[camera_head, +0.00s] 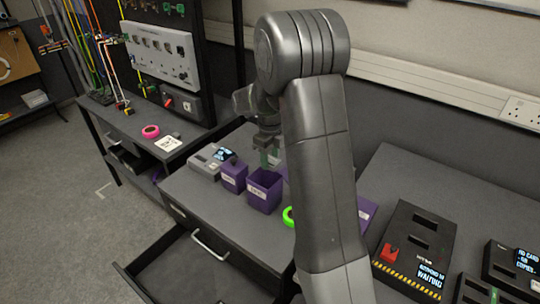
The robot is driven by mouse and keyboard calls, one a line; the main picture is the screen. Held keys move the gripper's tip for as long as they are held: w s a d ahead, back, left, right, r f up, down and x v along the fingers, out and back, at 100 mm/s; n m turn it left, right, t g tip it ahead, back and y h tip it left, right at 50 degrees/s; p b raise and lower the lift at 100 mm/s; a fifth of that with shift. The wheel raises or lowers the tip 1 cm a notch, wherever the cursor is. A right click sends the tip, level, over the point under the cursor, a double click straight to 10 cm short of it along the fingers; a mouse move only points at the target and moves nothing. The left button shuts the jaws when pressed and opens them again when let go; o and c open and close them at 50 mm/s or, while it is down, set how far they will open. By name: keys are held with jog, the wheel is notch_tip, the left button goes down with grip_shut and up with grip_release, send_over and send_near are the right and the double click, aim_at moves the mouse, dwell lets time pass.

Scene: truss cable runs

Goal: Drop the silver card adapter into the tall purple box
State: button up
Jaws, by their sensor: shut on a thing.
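My gripper (268,157) points down over an open purple box (264,197) with a pale label. Greenish parts show at its fingertips, just above the box's opening. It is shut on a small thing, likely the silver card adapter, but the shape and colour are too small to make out. A smaller-looking purple box (233,179) stands just left, with a dark thing at its top. A further labelled purple piece (367,210) shows right of my arm, partly hidden by it. I cannot tell for sure which purple box is the tallest.
A grey device with a lit screen (211,160) stands left of the boxes. A bright green ring (288,216) lies to their right, partly behind my arm. An open drawer (185,268) juts out below. A black console (415,248) sits on the right bench.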

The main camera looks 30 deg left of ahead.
aim_at(270, 160)
jog(key=o, duration=1.1)
jog(key=shift+c, duration=0.2)
jog(key=shift+r, duration=0.15)
notch_tip(270, 160, up, 14)
jog(key=b, duration=0.1)
jog(key=shift+b, duration=0.4)
jog(key=shift+f, duration=0.25)
notch_tip(270, 160, down, 13)
jog(key=shift+r+p, duration=0.1)
jog(key=shift+p, duration=1.25)
jog(key=shift+r+p, duration=0.95)
jog(key=shift+r, duration=0.65)
